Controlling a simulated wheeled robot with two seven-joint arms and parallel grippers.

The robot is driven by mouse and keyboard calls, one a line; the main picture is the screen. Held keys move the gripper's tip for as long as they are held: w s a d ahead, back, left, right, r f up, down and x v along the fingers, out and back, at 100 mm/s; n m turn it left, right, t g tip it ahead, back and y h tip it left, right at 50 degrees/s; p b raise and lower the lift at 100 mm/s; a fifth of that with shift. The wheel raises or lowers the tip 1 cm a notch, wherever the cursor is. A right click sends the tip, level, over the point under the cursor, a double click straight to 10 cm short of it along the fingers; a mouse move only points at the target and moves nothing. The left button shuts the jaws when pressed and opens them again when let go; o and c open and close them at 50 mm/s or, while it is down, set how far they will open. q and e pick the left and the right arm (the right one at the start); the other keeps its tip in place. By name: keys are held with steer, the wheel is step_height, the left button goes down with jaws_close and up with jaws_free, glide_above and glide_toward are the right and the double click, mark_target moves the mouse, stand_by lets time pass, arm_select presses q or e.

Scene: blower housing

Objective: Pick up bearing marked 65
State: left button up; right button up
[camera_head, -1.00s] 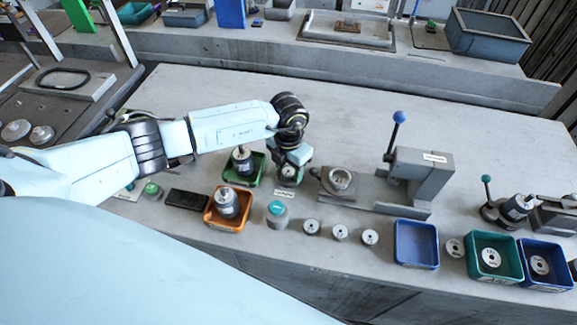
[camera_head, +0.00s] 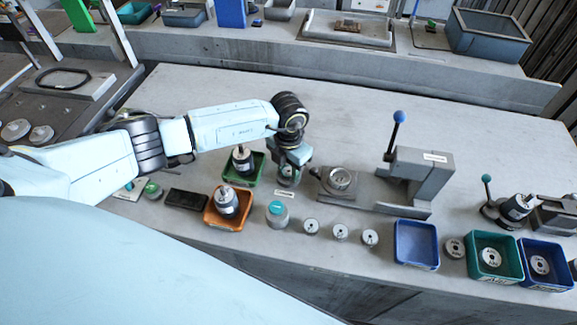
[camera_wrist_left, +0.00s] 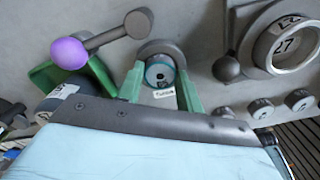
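My left gripper (camera_head: 288,176) points down over the bench, behind the grey cylinder with a teal top. In the left wrist view its two green fingers (camera_wrist_left: 161,80) stand apart, one on each side of a small round teal-and-dark bearing (camera_wrist_left: 159,73). The bearing sits at a round grey holder (camera_wrist_left: 160,48) with a white label below it. Its small mark looks like 65 but is hard to read. I cannot tell whether the fingers touch it. In the head view the gripper mostly hides the bearing. My right gripper is in neither view.
A lever with a purple knob (camera_wrist_left: 69,53) is close left of the fingers. A ring marked 27 (camera_wrist_left: 288,45) lies right, on the press fixture (camera_head: 420,180). Green (camera_head: 256,178) and orange (camera_head: 239,222) bins hold motors. Several small discs and a blue bin (camera_head: 416,262) line the front.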

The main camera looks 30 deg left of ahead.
mark_target(289, 171)
arm_select(q)
steer(key=c, duration=0.4)
steer(key=shift+r, duration=0.15)
steer(key=shift+r+p, duration=2.35)
steer(key=shift+r, duration=0.5)
